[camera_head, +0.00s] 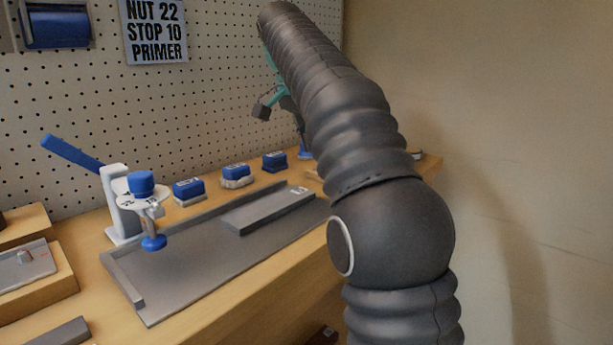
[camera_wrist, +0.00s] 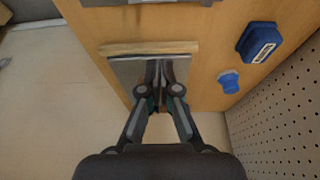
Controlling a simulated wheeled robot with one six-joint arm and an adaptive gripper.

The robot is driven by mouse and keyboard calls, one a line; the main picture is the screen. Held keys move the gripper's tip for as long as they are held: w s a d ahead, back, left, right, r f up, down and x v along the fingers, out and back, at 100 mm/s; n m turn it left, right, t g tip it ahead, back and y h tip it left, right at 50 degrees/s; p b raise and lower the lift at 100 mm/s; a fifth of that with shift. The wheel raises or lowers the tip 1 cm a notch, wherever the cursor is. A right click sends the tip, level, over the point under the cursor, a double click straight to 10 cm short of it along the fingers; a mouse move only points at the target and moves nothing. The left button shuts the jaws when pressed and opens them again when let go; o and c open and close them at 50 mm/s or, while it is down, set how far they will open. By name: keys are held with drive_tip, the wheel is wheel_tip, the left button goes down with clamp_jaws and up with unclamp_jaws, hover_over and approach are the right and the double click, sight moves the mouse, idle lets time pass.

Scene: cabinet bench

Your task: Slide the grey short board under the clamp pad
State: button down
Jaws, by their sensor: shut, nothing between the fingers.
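The grey short board (camera_head: 268,210) lies flat on a long grey tray (camera_head: 190,280), toward the tray's right and back. The clamp (camera_head: 115,195) stands at the tray's left, with a white post and a raised blue lever (camera_head: 72,153). Its blue pad (camera_head: 153,242) hangs over the tray, to the left of the board and apart from it. My gripper (camera_wrist: 162,68) is shut and empty, its fingertips in front of a grey plate (camera_wrist: 125,72) at the bench edge. In the head view my arm hides much of the bench's right end.
Several blue-topped blocks (camera_head: 235,175) stand behind the tray along the pegboard (camera_head: 230,70). A wooden strip (camera_wrist: 135,47) borders the grey plate. A blue block (camera_wrist: 262,42) and a blue knob (camera_wrist: 228,80) stand to its right. Wooden blocks (camera_head: 40,285) sit at the left.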

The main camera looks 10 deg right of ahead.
drive_tip(key=b+x, duration=0.1)
drive_tip(key=x, duration=0.6)
drive_tip(key=shift+d+f, duration=0.1)
drive_tip(key=shift+f, duration=0.1)
drive_tip(key=shift+s+a+f+b, duration=0.15)
drive_tip(key=shift+s+a, duration=0.2)
drive_tip(key=shift+a, duration=0.2)
drive_tip(key=shift+s+a+f+b, duration=0.15)
drive_tip(key=shift+s+a, duration=0.2)
drive_tip(key=shift+a, duration=0.15)
drive_tip(key=shift+s+a, duration=0.4)
drive_tip(key=shift+a, duration=0.1)
